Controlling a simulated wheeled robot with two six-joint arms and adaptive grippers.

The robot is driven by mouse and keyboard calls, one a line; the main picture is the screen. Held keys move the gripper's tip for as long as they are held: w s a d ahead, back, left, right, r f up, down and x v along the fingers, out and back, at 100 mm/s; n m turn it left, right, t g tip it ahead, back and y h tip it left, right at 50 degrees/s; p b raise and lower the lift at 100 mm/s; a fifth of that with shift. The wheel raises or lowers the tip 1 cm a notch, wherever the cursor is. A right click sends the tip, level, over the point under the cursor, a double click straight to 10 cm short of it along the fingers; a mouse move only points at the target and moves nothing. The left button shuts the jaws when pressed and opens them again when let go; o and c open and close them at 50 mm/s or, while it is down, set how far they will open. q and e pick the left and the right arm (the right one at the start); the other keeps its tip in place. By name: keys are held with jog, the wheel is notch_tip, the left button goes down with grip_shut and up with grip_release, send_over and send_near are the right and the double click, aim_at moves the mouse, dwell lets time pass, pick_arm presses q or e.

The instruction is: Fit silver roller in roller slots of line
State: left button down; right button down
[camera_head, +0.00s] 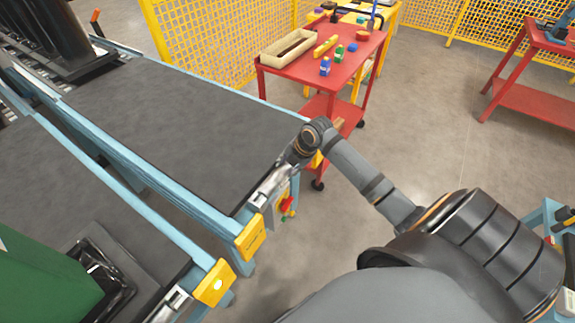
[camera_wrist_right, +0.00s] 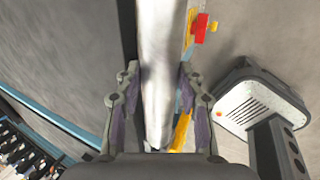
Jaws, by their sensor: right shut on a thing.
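The silver roller (camera_head: 264,190) lies along the end of the dark conveyor line (camera_head: 180,120), beside the belt edge. My right gripper (camera_head: 285,172) is over its far part. In the right wrist view, the silver roller (camera_wrist_right: 158,60) runs lengthwise between the two fingers of the right gripper (camera_wrist_right: 158,78), which are closed on it. A yellow end piece (camera_head: 250,238) sits at the line's near corner, close to the roller's near end. The slots themselves are too small or hidden to make out, so I cannot tell whether the roller is seated. My left gripper is not in view.
A red button box (camera_head: 284,205) hangs beside the line's end. A red cart (camera_head: 320,75) with a tray and small items stands beyond. A second line in front carries a green box (camera_head: 40,285) and has its own yellow end piece (camera_head: 213,283).

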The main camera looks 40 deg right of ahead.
jog(key=c, duration=0.7)
grip_release()
jog(key=shift+c, duration=0.2)
jog(key=v, duration=1.2)
jog(key=shift+f, duration=0.1)
